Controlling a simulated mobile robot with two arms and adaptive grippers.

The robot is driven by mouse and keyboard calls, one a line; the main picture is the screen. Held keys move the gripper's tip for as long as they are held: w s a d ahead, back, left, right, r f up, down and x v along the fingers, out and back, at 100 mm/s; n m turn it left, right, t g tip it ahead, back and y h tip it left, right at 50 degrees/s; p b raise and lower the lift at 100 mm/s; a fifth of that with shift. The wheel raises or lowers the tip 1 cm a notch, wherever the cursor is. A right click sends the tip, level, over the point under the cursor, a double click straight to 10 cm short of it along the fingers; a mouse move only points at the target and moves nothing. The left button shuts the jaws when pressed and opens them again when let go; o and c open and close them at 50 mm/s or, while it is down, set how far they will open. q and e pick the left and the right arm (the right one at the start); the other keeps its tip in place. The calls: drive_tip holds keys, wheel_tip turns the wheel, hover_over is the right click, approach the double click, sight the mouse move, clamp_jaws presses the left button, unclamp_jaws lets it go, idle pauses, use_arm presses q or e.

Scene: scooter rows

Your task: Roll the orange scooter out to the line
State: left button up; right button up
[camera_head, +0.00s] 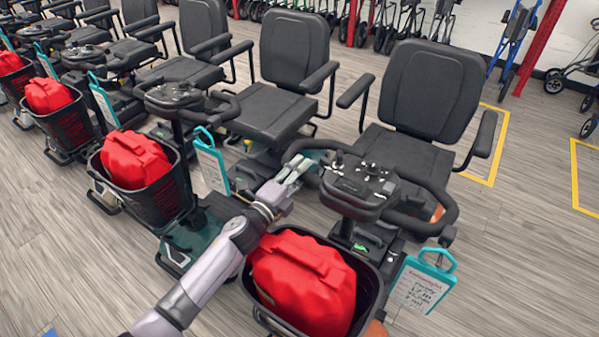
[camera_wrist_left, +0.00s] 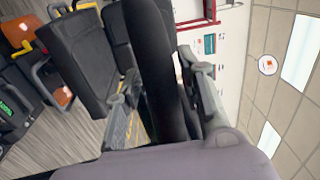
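The scooter nearest me on the right, with a black seat (camera_head: 423,88) and dark handlebar console (camera_head: 357,184), shows small orange body parts (camera_head: 437,213) below its handlebar and beside its basket. Its front basket (camera_head: 372,291) holds a red container (camera_head: 303,281). A teal-framed tag (camera_head: 421,285) hangs at its right side. My left gripper (camera_head: 298,167) is at the left end of its looped handlebar. In the left wrist view a thick black bar (camera_wrist_left: 158,65) lies between the fingers, which appear to close against both sides. My right gripper is not in view.
Similar scooters with red containers (camera_head: 136,160) stand in a row close on the left. Yellow floor outlines (camera_head: 497,150) lie behind and right. Wheeled walkers (camera_head: 515,40) stand along the back wall. The floor on the right (camera_head: 530,260) is clear.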

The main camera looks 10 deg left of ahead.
use_arm(q)
clamp_jaws()
drive_tip(key=shift+a+f, duration=0.1)
drive_tip(key=shift+f, duration=0.05)
idle(0.5)
